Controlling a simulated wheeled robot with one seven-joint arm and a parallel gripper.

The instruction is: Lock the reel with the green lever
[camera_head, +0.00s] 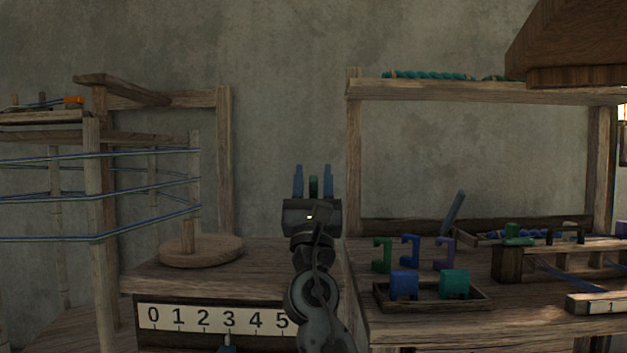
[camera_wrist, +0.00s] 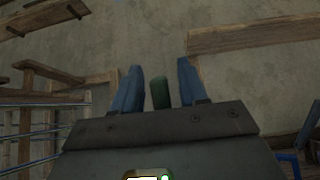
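A green upright piece (camera_head: 314,186), which looks like the green lever's handle, shows between the two blue fingers of my gripper (camera_head: 313,182). In the wrist view the green piece (camera_wrist: 160,92) stands between the fingers (camera_wrist: 158,88) with gaps on both sides. My gripper is open, and its fingers do not visibly touch the piece. The lower end of the piece is hidden by the gripper body. The wooden reel (camera_head: 93,180) with blue threads wound around its posts stands at the left in the head view.
A round wooden disc (camera_head: 200,250) lies on the bench above a number strip (camera_head: 215,318). At the right, a workbench holds green, blue and purple hooks (camera_head: 410,250) and a tray (camera_head: 430,304) with blue and teal blocks. A wooden shelf (camera_head: 480,91) runs above.

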